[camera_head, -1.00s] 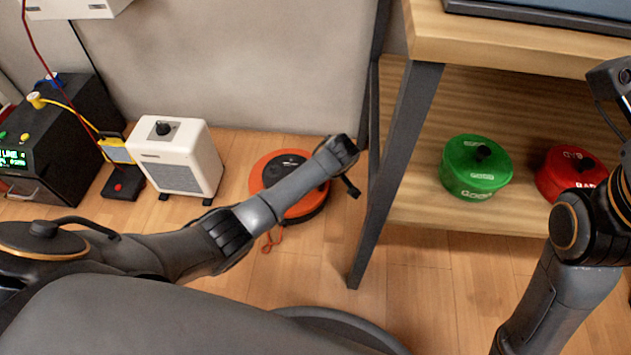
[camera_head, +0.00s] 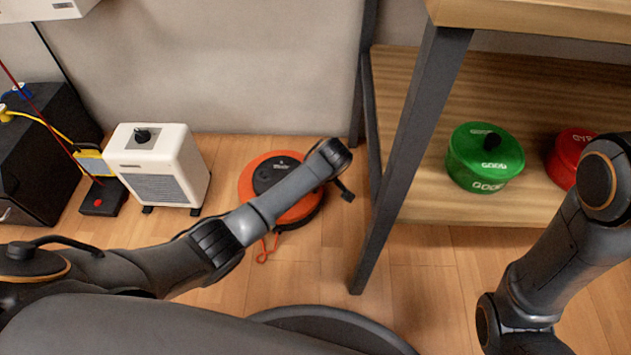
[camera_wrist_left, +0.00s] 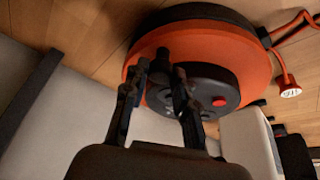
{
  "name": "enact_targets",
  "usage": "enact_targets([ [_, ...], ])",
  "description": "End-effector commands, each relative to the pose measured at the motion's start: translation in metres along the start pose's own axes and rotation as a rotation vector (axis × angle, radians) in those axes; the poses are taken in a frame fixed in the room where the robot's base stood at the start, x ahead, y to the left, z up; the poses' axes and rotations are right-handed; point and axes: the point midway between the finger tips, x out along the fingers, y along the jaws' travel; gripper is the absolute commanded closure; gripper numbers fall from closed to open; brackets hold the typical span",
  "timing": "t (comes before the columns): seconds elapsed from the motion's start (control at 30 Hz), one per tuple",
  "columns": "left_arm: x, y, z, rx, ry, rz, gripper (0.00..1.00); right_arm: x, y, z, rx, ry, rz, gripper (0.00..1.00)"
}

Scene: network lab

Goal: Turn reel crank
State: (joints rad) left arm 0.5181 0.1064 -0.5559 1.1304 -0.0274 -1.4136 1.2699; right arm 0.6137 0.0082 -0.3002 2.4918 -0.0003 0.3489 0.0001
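The orange cable reel (camera_head: 250,184) with a dark hub lies on the floor near the wall, partly hidden by my left forearm in the head view. In the left wrist view the reel (camera_wrist_left: 232,60) shows its orange rim, dark hub and a red button. My left gripper (camera_wrist_left: 160,72) is over the hub with its two fingers apart. A dark upright knob, seemingly the crank handle (camera_wrist_left: 162,62), shows at the fingertips; I cannot tell whether they touch it. The head view hides most of this gripper. My right gripper is out of view.
A white heater-like box (camera_head: 160,166) stands left of the reel. A table leg (camera_head: 408,150) rises close on the right. Green (camera_head: 484,158) and red (camera_head: 566,160) canisters sit on the lower shelf. An orange cord (camera_head: 264,250) lies in front of the reel.

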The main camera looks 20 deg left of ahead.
Motion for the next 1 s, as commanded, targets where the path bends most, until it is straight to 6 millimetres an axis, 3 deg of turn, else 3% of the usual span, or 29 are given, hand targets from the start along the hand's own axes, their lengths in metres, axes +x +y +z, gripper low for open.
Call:
enact_targets([
  [0.1,0.000,0.000,0.000,0.000,0.000,-0.001,1.00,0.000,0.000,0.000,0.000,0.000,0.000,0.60],
  [0.63,0.002,0.008,-0.009,-0.086,0.000,-0.036,1.00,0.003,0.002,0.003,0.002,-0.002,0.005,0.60],
  [0.8,0.010,0.017,-0.017,-0.195,0.001,-0.082,1.00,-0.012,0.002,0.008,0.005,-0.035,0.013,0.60],
  [1.0,0.020,0.027,-0.033,-0.358,0.001,-0.149,1.00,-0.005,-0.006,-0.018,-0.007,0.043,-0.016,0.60],
])
